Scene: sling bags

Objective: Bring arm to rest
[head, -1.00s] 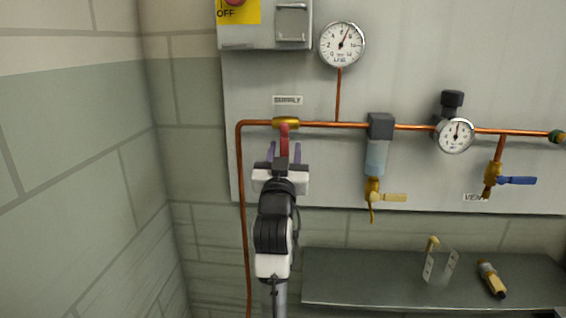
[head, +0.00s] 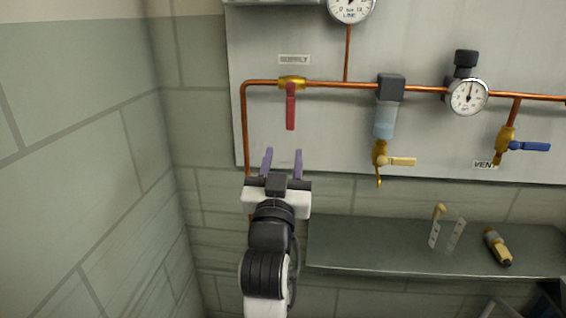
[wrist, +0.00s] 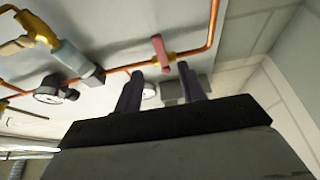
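My gripper (head: 283,164) is open and empty in the head view, with its two purple fingers apart. It is below the red supply valve handle (head: 291,106), with a visible gap between them. The handle hangs straight down from its brass body on the copper pipe (head: 335,85). In the wrist view my fingers (wrist: 160,95) stand apart, and the red handle (wrist: 160,50) shows beyond them, not held.
A filter with a yellow-handled valve (head: 398,161), a gauge (head: 468,97) and a blue-handled vent valve (head: 528,146) are on the panel. A block wall is at left.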

